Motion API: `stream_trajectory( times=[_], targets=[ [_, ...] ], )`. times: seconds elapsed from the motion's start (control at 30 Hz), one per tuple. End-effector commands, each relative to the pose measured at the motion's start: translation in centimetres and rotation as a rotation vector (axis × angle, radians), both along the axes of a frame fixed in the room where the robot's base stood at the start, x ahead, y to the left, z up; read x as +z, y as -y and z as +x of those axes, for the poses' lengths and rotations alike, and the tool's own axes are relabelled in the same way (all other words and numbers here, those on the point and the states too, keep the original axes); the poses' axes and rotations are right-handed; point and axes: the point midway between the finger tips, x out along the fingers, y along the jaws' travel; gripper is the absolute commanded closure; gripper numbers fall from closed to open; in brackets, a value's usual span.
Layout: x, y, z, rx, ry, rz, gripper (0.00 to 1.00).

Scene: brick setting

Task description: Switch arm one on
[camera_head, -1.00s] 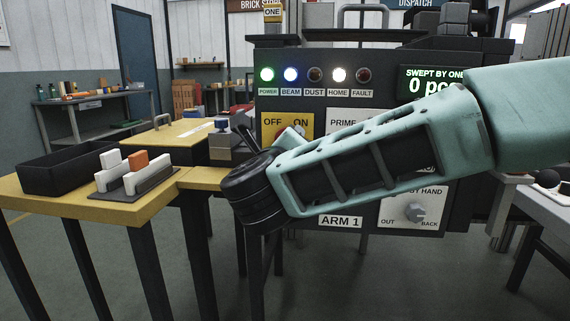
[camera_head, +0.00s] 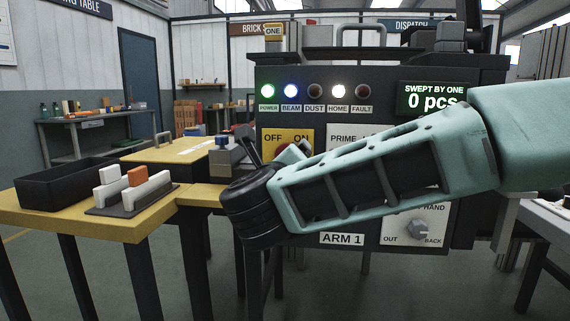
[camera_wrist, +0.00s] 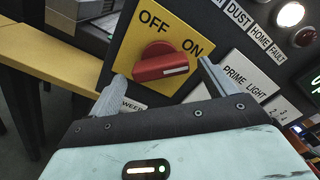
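The yellow OFF/ON plate (camera_wrist: 192,32) carries a red rotary knob (camera_wrist: 160,66) in the wrist view. The white mark on the knob lies at its right end, on the ON side. My gripper (camera_wrist: 161,76) is open, with one finger on each side of the knob; whether they touch it I cannot tell. In the head view the plate (camera_head: 272,136) is on the dark ARM 1 panel (camera_head: 300,239), and my arm hides most of the knob. The green POWER lamp (camera_head: 268,91) is lit.
The PRIME and LIGHT plate (camera_wrist: 240,75) is right of the knob. An OUT/BACK knob (camera_head: 418,229) is lower on the panel. At left, a yellow table (camera_head: 90,222) holds a black tray (camera_head: 62,197) and a rack of white and orange blocks (camera_head: 132,202).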

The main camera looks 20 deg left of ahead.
Motion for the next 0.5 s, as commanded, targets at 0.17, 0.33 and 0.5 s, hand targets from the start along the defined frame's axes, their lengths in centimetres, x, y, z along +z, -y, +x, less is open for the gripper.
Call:
stream_trajectory(
  times=[0.17, 0.33, 0.5],
  targets=[
    [0.1, 0.0, -0.1, 0.0, 0.001, 0.0, 0.16],
    [0.2, 0.3, -1.7, 0.002, 0.002, 0.0, 0.16],
    [0.3, 1.2, -5.2, 0.004, 0.002, -0.002, 0.16]
  ],
)
